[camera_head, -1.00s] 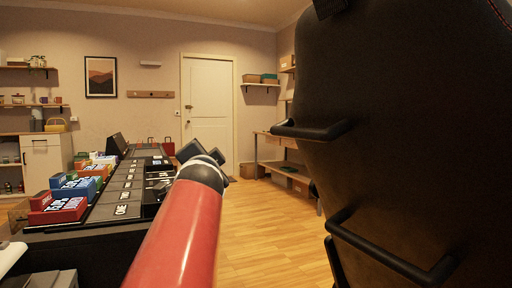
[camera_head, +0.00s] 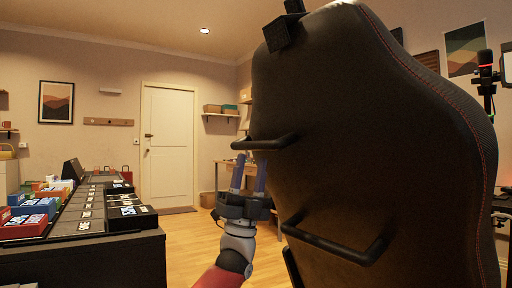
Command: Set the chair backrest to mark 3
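The chair backrest (camera_head: 375,140) fills the right half of the head view, black with red stitching along its right edge. Two black bar handles stick out from its back: an upper handle (camera_head: 262,143) and a lower handle (camera_head: 335,248). My gripper (camera_head: 249,178) points up, just below the upper handle and left of the backrest. Its two bluish fingers are apart with nothing seen between them. I cannot tell whether they touch the handle. No numbered marks are readable on the chair.
A dark counter (camera_head: 110,256) with coloured boxes (camera_head: 28,222) and a black sloped display stands at the left. A white door (camera_head: 168,145) and a shelf with boxes (camera_head: 221,112) are at the back. A microphone (camera_head: 486,75) stands at far right. Wooden floor is free near the door.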

